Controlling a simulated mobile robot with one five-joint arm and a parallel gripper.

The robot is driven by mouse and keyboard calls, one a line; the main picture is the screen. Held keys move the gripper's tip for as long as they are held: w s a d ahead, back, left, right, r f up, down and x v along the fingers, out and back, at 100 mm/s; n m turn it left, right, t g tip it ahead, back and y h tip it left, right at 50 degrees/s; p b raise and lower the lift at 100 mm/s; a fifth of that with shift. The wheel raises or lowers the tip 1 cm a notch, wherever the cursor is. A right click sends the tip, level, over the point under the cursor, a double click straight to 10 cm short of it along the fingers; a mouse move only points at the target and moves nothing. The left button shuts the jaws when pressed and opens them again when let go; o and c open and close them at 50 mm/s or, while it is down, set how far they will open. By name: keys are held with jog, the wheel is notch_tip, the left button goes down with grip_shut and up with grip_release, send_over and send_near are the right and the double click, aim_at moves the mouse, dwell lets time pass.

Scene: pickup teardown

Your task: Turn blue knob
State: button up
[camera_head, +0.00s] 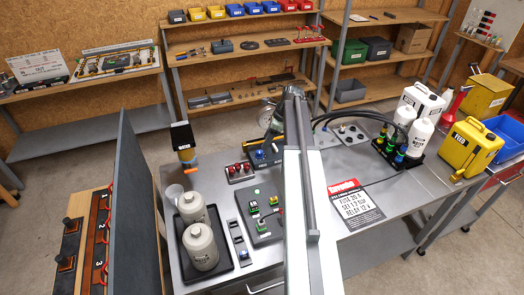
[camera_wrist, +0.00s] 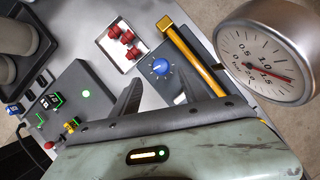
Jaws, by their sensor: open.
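The blue knob (camera_wrist: 161,67) is on a dark grey panel (camera_wrist: 172,88) in the wrist view, with pale marks around it. In the head view the blue knob (camera_head: 260,154) shows on the panel just left of my arm. My gripper (camera_wrist: 160,84) is open, its two dark fingers spread with nothing between them. The knob appears beyond the fingertips and roughly between them, apart from both. My arm hides part of the panel and most of the gripper in the head view.
A round steel gauge (camera_wrist: 266,62) and a yellow bar (camera_wrist: 196,60) are right of the knob. A tray with red parts (camera_wrist: 121,46) is left.

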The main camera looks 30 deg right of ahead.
aim_at(260, 151)
jog(key=b+x, duration=0.6)
jog(key=x, duration=0.1)
jog(key=shift+f, duration=0.3)
jog(key=shift+r, duration=0.1)
grip_shut()
